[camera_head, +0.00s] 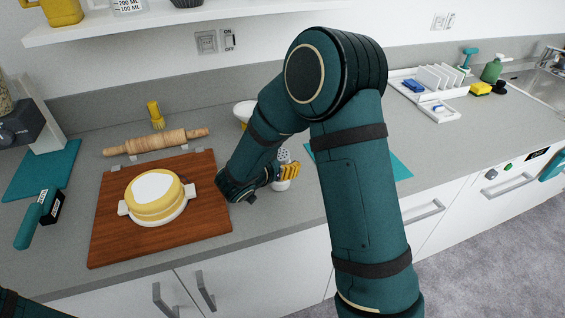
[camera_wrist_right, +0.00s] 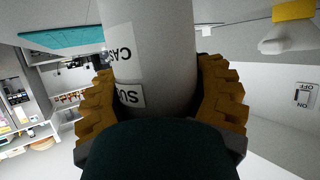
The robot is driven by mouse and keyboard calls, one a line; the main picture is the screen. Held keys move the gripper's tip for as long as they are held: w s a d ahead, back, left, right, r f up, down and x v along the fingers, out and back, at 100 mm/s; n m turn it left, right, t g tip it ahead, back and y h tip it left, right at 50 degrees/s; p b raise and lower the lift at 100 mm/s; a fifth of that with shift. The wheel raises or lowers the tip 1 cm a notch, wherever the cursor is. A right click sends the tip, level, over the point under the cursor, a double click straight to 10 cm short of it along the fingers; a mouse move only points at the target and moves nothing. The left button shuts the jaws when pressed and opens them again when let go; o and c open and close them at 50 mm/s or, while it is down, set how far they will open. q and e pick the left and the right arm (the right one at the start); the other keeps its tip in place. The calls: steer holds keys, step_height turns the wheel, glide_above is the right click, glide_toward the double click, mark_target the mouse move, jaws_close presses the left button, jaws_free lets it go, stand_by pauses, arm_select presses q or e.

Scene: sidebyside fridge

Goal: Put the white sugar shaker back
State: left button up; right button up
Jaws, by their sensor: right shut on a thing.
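The white sugar shaker (camera_head: 283,156) shows its holed lid above the fingers of my right gripper (camera_head: 287,172) in the head view. In the right wrist view the shaker (camera_wrist_right: 150,45) fills the middle, with printed labels upside down. The yellow fingers of the right gripper (camera_wrist_right: 158,78) press on both its sides, so the gripper is shut on it. The shaker looks upright; I cannot tell whether its base touches the counter. My left gripper is not in view.
A white bowl (camera_head: 244,110) is partly hidden by my arm. A shelf (camera_head: 150,22) hangs above. A teal mat (camera_head: 398,168) lies right.

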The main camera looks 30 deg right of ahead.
steer(key=shift+f+b, duration=0.1)
steer(key=shift+b, duration=0.25)
steer(key=o, duration=1.4)
steer(key=shift+r+p, duration=0.2)
steer(key=shift+p, duration=0.2)
steer(key=v, duration=1.2)
steer(key=shift+a+f, duration=0.1)
